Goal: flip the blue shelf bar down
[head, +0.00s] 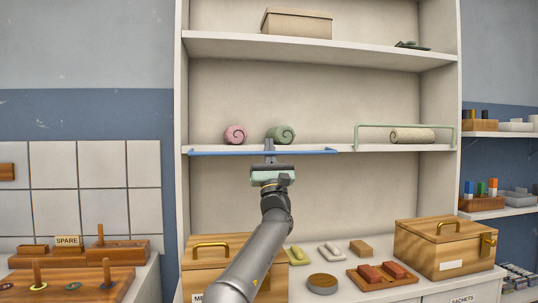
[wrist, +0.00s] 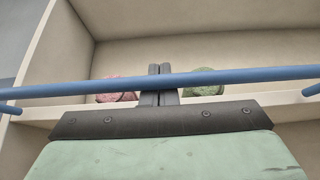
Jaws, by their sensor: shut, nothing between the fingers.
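The blue shelf bar (head: 225,153) runs along the front edge of the left half of the middle shelf. It lies low, about level with the shelf edge, and also crosses the wrist view (wrist: 230,82). My gripper (head: 270,146) is shut and empty at the middle of the bar. In the wrist view my closed fingers (wrist: 160,84) pass behind the bar, which hides part of them. Their tips show just above it. I cannot tell whether they touch it.
A pink roll (head: 235,135) and a green roll (head: 281,135) sit on the shelf behind the bar. A green bar (head: 400,126) stands raised at right, before a beige roll (head: 412,136). Wooden boxes (head: 445,247) and small items occupy the counter below.

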